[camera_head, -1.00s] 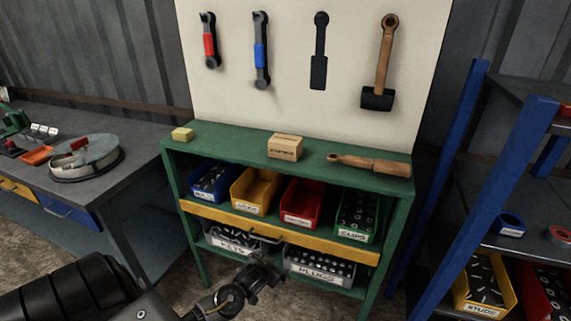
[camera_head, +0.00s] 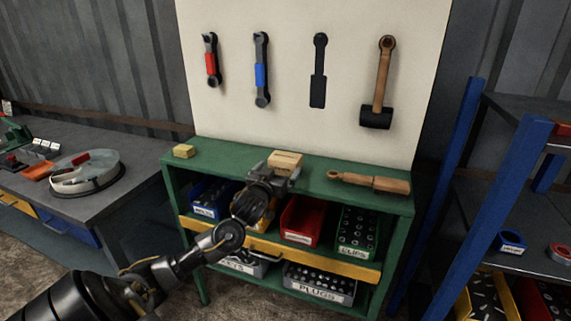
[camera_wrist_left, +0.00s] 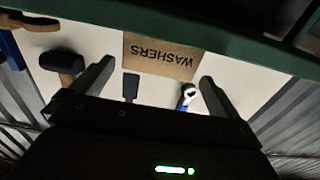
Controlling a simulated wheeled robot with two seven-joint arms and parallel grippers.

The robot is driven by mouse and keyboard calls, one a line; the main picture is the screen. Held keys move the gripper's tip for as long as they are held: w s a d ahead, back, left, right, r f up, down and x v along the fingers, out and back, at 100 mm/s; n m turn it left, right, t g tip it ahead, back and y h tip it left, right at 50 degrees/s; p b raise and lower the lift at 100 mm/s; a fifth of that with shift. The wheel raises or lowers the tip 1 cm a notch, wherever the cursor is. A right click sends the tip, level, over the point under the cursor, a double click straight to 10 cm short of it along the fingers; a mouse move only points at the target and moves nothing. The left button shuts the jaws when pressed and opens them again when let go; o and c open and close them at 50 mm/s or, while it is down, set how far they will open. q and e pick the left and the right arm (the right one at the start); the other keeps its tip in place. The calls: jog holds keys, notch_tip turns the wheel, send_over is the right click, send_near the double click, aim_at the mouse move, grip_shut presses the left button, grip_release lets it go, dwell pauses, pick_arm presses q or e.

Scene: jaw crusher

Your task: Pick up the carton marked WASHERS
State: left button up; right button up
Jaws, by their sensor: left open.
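The small light-brown WASHERS carton (camera_head: 286,158) sits on the green top of the workbench (camera_head: 225,153). In the left wrist view the carton (camera_wrist_left: 160,57) appears upside down, with its printed face towards me. My left gripper (camera_head: 279,174) is in front of the carton, and its black body hides the carton's lower front in the head view. In the left wrist view the fingers of my left gripper (camera_wrist_left: 158,72) are spread wide, with the carton framed between them and beyond the tips. Nothing is held. My right gripper is not in view.
A wooden-handled tool (camera_head: 370,182) lies right of the carton, and a small yellow block (camera_head: 184,151) lies left. Below are a red bin (camera_head: 300,220) and a yellow rail (camera_head: 330,263). A pegboard with hanging tools (camera_head: 318,120) stands behind. A blue rack (camera_head: 480,215) is at right.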

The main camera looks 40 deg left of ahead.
aim_at(285, 156)
pick_arm(q)
jog(key=shift+x, duration=1)
jog(key=shift+w+a+r+p, duration=0.15)
jog(key=shift+w+r+p, duration=0.05)
jog(key=shift+w+p, duration=0.15)
jog(key=p+x, duration=0.1)
jog(key=x, duration=0.2)
jog(key=shift+w+a, duration=0.1)
jog(key=shift+w, duration=0.25)
jog(key=shift+w+a+f, duration=0.1)
jog(key=shift+w, duration=0.25)
jog(key=c, duration=1.1)
jog(key=shift+o, duration=0.2)
